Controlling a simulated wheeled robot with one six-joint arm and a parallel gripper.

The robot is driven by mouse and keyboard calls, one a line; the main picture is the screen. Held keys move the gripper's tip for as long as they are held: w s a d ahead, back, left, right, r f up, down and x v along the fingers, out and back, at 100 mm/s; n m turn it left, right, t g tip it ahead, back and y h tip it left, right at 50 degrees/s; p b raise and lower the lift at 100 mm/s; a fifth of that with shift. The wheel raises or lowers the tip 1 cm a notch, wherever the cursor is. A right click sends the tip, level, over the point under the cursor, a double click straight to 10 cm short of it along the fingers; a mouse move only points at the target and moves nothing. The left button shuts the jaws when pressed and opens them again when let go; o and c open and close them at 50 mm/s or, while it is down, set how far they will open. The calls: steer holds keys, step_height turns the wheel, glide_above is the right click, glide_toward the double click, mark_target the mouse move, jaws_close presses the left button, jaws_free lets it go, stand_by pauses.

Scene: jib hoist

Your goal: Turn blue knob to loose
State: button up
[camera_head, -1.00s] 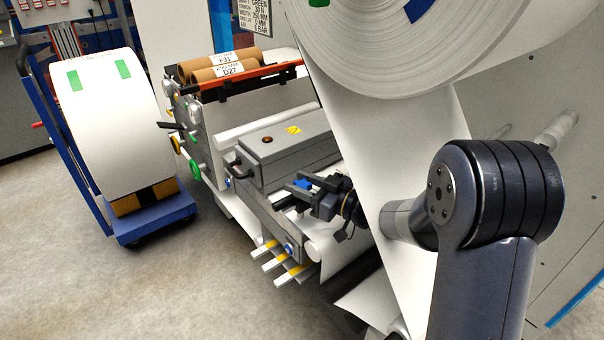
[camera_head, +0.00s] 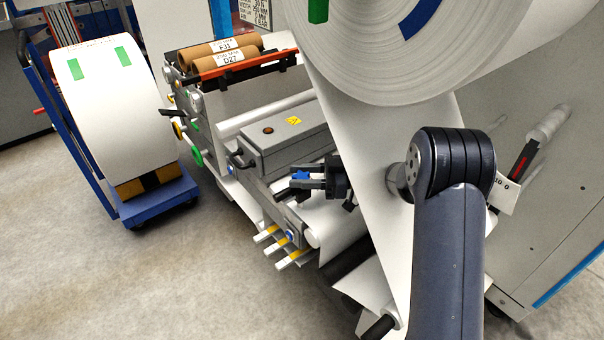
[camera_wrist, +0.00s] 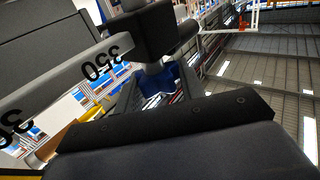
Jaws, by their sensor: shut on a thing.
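A blue knob (camera_head: 301,175) sits between the fingers of my gripper (camera_head: 297,182), beside the grey machine box. In the wrist view the blue knob (camera_wrist: 158,84) is under a black block (camera_wrist: 148,32) on a grey bar marked 350 (camera_wrist: 60,78). The fingers of my gripper (camera_wrist: 155,92) stand on both sides of the knob and are shut on it. The fingers hide part of the knob, and I cannot read its loose or tight position.
A grey box with a yellow label (camera_head: 285,138) is just left of my gripper. A large white roll (camera_head: 385,45) and its hanging web (camera_head: 375,165) are close to my arm. A blue cart with a white roll (camera_head: 110,105) stands left. The floor at lower left is clear.

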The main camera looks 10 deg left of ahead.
steer(key=shift+r, duration=0.1)
steer(key=o, duration=1)
steer(key=d, duration=0.3)
steer(key=w+d, duration=0.1)
steer(key=d, duration=0.3)
steer(key=w+d, duration=0.1)
steer(key=d, duration=0.2)
steer(key=shift+d, duration=0.3)
steer(key=a, duration=0.3)
steer(key=s+a, duration=0.1)
steer(key=a, duration=0.3)
steer(key=s+a, duration=0.1)
steer(key=a, duration=0.2)
steer(key=shift+a, duration=0.35)
steer(key=shift+t, duration=0.3)
